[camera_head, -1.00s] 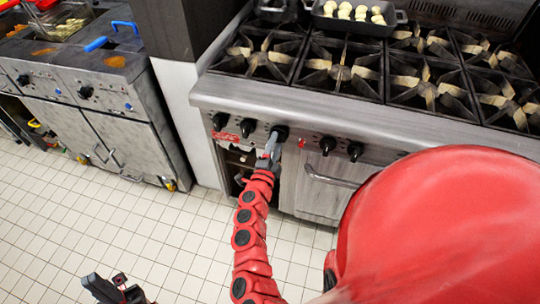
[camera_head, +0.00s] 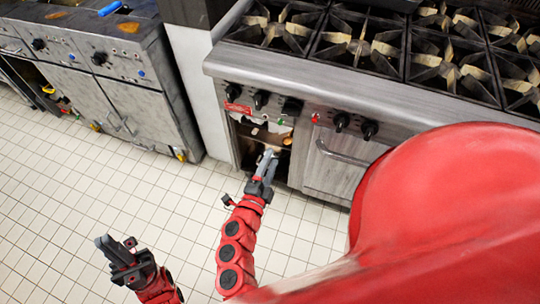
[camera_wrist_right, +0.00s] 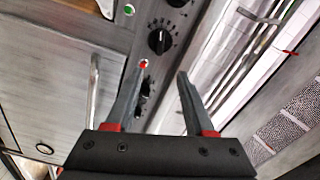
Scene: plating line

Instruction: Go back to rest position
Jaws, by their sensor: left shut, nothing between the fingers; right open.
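My left gripper (camera_head: 112,244) is low at the left of the head view, over the tiled floor. It is shut, with nothing seen in it. My right gripper (camera_head: 269,158) is in front of the stove, below its row of knobs. In the right wrist view its two fingers (camera_wrist_right: 160,74) stand apart with nothing between them. A black knob (camera_wrist_right: 159,40) and the stove's front panel show beyond the fingertips.
The stove (camera_head: 300,78) with several burners fills the back right; its front has black knobs (camera_head: 341,121) and an oven door handle (camera_head: 343,154). A steel fryer unit (camera_head: 150,75) stands at the left. The white tiled floor (camera_head: 70,190) between is clear.

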